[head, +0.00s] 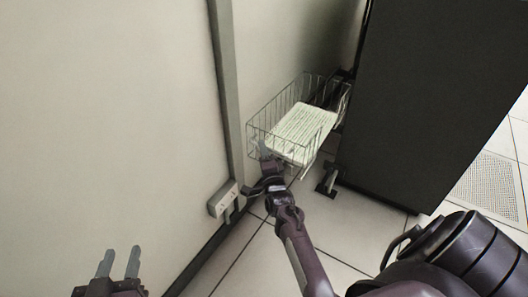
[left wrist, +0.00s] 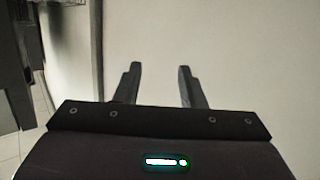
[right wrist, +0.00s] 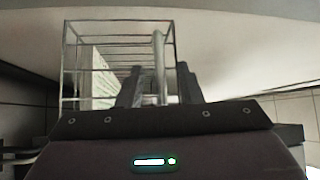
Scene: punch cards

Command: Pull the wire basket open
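The wire basket (head: 278,97) is at the middle of the head view, between the pale wall and a dark cabinet. It holds a pale stack of cards (head: 302,128). My right gripper (head: 266,153) is at the basket's near end. In the right wrist view the basket (right wrist: 110,42) is straight ahead, and a pale upright bar (right wrist: 160,62) at its front lines up between my two parted fingers. I cannot tell whether they touch the bar. My left gripper (head: 122,262) is open and empty at the lower left, apart from the basket.
A dark cabinet (head: 435,90) stands right of the basket, with a foot (head: 327,180) on the floor. A wall post (head: 226,90) and a pale wall box (head: 223,199) are to the left. Tiled floor (head: 345,241) is clear below the basket.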

